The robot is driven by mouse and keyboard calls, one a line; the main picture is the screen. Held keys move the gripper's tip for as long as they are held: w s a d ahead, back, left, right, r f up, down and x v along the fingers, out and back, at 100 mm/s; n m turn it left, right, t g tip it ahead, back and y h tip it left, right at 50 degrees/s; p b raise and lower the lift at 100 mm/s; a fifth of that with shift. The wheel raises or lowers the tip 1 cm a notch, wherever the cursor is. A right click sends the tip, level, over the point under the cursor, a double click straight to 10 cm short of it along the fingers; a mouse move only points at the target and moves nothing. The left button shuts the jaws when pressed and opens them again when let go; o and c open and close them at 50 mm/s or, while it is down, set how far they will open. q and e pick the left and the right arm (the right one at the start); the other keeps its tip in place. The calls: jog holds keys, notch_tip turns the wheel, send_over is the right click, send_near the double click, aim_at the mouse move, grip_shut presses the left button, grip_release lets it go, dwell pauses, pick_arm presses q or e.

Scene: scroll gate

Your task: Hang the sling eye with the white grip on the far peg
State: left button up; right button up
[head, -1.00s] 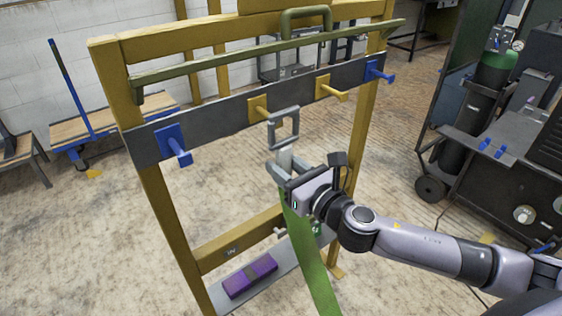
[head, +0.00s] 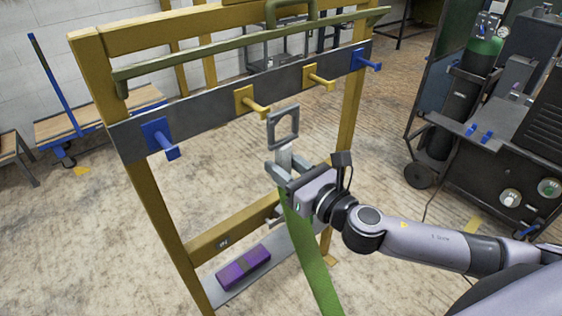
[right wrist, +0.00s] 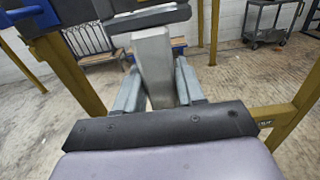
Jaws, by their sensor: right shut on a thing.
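My right gripper (head: 281,172) is shut on the white grip (head: 284,158) of the sling eye. The grip also shows between the two fingers in the right wrist view (right wrist: 154,62). The sling eye (head: 272,132) is a grey squarish ring standing upright above the grip, with a green strap (head: 312,255) hanging below. The ring appears apart from the pegs, right of the left yellow peg (head: 252,102) and below the right yellow peg (head: 318,78). The farthest peg, blue (head: 365,61), is at the rack's right end and bare. My left gripper is not in view.
A near blue peg (head: 161,139) is at the left end of the grey rail (head: 205,118). A green bar (head: 210,60) runs above the rail. A purple block (head: 243,268) lies on the rack's low shelf. A welding cart (head: 480,150) stands at right.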

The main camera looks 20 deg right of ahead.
jog(key=shift+v, duration=1.85)
jog(key=shift+r, duration=0.1)
